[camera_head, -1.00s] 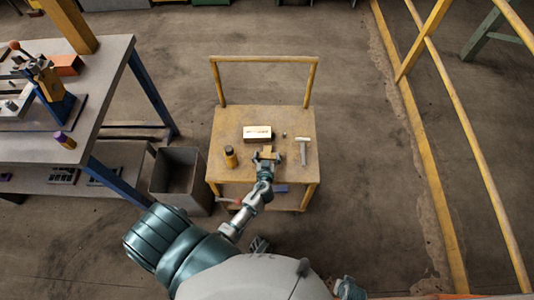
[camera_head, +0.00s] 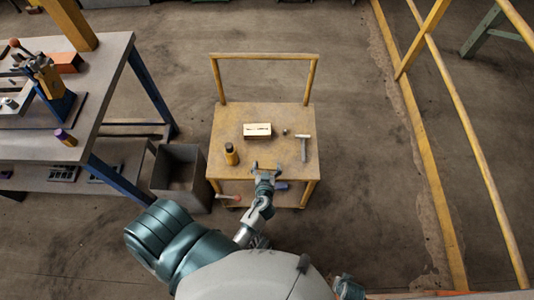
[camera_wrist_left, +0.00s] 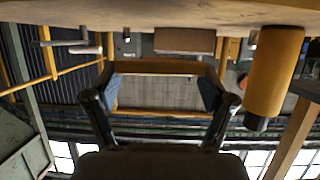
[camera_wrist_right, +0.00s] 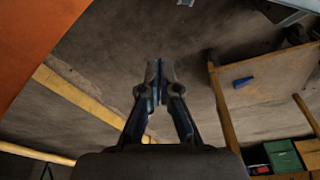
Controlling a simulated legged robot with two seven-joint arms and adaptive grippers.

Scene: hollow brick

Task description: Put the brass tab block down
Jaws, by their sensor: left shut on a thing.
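My left gripper (camera_head: 265,166) is at the front edge of the yellow cart (camera_head: 230,112). Its fingers are spread wide in the left wrist view (camera_wrist_left: 160,95), with a tan-brown bar-like block (camera_wrist_left: 160,67), which I take for the brass tab block, spanning between the blue pads. The left wrist picture is upside down, and a gap shows between this block and the cart top (camera_wrist_left: 200,12). In the head view the block is hard to make out against the cart. My right gripper (camera_wrist_right: 160,82) has its fingertips together and is empty, away from the cart.
On the cart stand a pale brick-like block (camera_head: 257,130), a dark-and-yellow bottle (camera_head: 231,154), a small knob (camera_head: 285,132) and a hammer-like tool (camera_head: 303,146). A grey bin (camera_head: 180,172) and a workbench (camera_head: 105,90) are left.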

